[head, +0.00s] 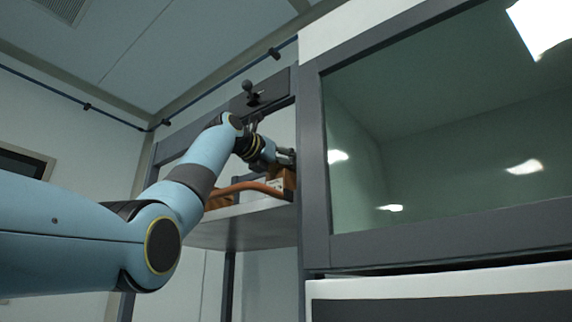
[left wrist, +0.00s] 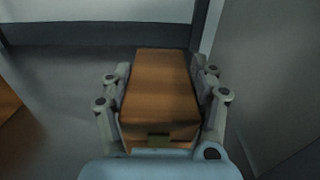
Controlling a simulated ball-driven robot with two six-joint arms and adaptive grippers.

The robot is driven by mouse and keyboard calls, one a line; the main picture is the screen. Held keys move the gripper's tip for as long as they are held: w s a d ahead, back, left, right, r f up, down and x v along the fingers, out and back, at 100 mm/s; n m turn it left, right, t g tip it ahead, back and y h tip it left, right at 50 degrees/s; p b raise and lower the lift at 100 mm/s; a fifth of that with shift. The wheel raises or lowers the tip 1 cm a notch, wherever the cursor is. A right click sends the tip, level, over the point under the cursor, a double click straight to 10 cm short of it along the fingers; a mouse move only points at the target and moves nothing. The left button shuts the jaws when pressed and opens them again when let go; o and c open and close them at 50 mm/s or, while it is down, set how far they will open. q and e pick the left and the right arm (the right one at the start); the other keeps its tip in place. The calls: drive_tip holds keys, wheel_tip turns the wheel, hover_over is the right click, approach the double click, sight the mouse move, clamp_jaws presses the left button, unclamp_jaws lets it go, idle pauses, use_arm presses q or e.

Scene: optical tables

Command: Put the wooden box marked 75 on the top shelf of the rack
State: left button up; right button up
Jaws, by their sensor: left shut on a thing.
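A wooden box (left wrist: 160,85) lies between the fingers of my left gripper (left wrist: 160,100) in the left wrist view, with a finger along each long side. The gripper is shut on it. A small dark patch shows on the box's near face, but I cannot read a number. In the head view, my left gripper (head: 285,157) reaches over the rack's high shelf (head: 238,228), and part of the brown box (head: 289,177) shows below it. I cannot tell whether the box touches the shelf. My right gripper is not in view.
A curved orange-brown tube (head: 242,187) and another brown item (head: 218,201) are on the shelf. A wooden edge (left wrist: 10,102) shows at left in the wrist view. A large glass-fronted cabinet (head: 440,140) stands immediately right of the shelf. A dark panel (head: 262,92) is above.

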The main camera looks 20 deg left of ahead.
use_arm(q)
drive_tip(key=shift+s, duration=0.1)
drive_tip(key=o, duration=1.7)
drive_tip(key=shift+d, duration=0.1)
drive_tip(key=shift+o, duration=0.2)
drive_tip(key=b+v, duration=1.2)
